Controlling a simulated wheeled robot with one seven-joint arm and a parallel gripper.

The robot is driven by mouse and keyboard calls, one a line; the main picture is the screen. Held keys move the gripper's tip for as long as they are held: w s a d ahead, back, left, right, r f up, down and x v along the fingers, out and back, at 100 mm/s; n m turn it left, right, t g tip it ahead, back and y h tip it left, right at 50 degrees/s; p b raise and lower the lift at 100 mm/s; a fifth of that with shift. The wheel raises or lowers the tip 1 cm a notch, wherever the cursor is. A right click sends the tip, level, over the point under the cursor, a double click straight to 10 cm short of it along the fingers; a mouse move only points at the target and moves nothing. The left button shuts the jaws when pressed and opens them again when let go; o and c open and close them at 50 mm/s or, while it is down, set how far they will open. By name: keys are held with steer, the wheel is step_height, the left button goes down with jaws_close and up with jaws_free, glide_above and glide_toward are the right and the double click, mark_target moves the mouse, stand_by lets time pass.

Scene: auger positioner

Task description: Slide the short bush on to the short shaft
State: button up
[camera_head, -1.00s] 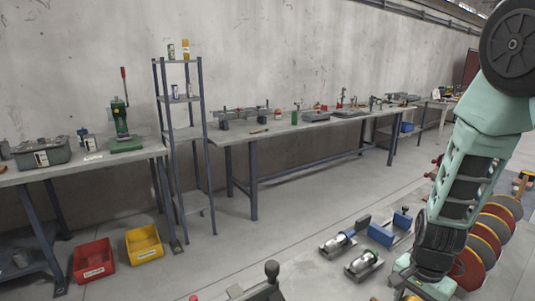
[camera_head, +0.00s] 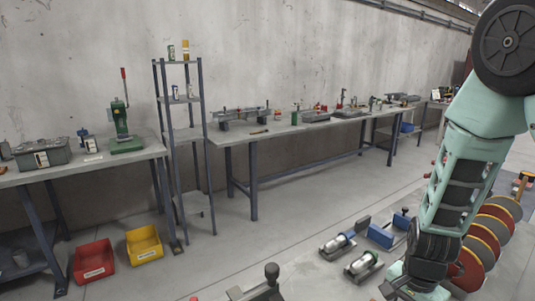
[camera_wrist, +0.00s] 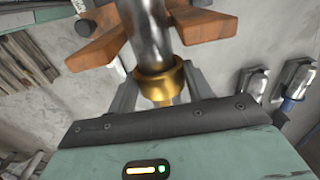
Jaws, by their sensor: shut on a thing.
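A brass collar (camera_wrist: 160,82) sits around the cylinder's near end, between the grey fingers and close to my palm. In the head view my gripper's tips are cut off at the bottom right.
In the head view, two metal cylinders on stands (camera_head: 363,264) lie left of my arm. A blue block (camera_head: 380,236) stands behind them, and several large discs (camera_head: 487,237) stand at the right. A lever-like fixture (camera_head: 271,274) shows at the bottom edge. Workbenches (camera_head: 285,129) line the wall.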

steer(key=shift+s+a, duration=0.1)
steer(key=shift+a, duration=0.1)
steer(key=shift+s+a, duration=0.6)
steer(key=shift+a, duration=0.3)
steer(key=o, duration=1.2)
steer(key=shift+c, duration=0.2)
step_height(320, 180, up, 17)
steer(key=p, duration=0.4)
steer(key=s+a+r+n, duration=0.4)
steer(key=s+a+n, duration=0.9)
steer(key=s+n, duration=0.3)
steer(key=n, duration=0.3)
steer(key=shift+s+r+y, duration=0.15)
steer(key=shift+s+y, duration=0.15)
